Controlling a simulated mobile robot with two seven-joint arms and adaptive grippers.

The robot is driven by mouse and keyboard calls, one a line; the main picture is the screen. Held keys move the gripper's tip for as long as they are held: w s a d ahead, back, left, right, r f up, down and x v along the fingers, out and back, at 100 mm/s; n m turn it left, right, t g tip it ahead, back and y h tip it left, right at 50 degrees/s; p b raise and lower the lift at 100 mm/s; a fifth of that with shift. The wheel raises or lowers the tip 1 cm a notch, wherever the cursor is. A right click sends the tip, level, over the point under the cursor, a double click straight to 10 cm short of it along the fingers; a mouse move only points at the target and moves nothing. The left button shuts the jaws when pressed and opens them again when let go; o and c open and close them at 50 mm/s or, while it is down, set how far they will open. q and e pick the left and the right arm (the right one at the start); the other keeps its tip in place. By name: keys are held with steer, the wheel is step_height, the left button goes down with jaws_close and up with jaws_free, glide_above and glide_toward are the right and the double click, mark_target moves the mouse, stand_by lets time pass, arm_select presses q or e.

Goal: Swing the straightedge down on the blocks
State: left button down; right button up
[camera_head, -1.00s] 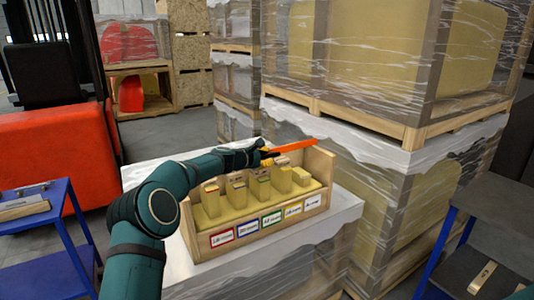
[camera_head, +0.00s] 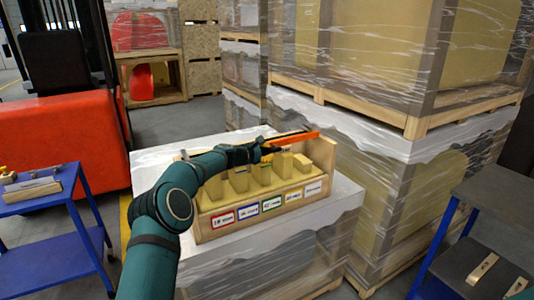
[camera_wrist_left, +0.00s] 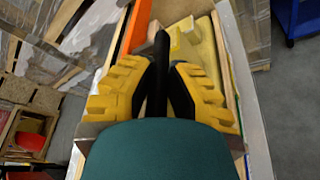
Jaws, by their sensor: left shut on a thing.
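The orange straightedge (camera_head: 298,138) lies over the back right part of a wooden box (camera_head: 324,152). Its orange edge also shows in the left wrist view (camera_wrist_left: 137,25). Several yellow blocks (camera_head: 283,166) stand in a row in the box, behind coloured labels on its front. My left gripper (camera_head: 264,151) is above the box, at the straightedge's left end. In the left wrist view its yellow fingers (camera_wrist_left: 158,88) close around a black handle-like part. Whether the straightedge touches any block is hard to tell. My right gripper is out of view.
The box sits on a white-topped wrapped stack (camera_head: 310,215). Tall wrapped crates (camera_head: 400,140) stand close behind and right. A blue cart (camera_head: 40,210) is at left, a dark shelf (camera_head: 490,215) at right, and a red forklift (camera_head: 70,150) behind left.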

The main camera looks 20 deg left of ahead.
arm_select(q)
steer(key=shift+d+f, duration=0.45)
steer(key=shift+f, duration=0.2)
steer(key=c, duration=1.2)
jaws_free()
steer(key=shift+s, duration=0.1)
steer(key=shift+c, duration=0.2)
steer(key=o, duration=0.3)
steer(key=shift+r, duration=0.25)
steer(key=shift+a+r, duration=0.1)
steer(key=shift+a, duration=0.05)
steer(key=v, duration=1.1)
steer(key=shift+s, duration=0.4)
steer(key=shift+r, duration=0.1)
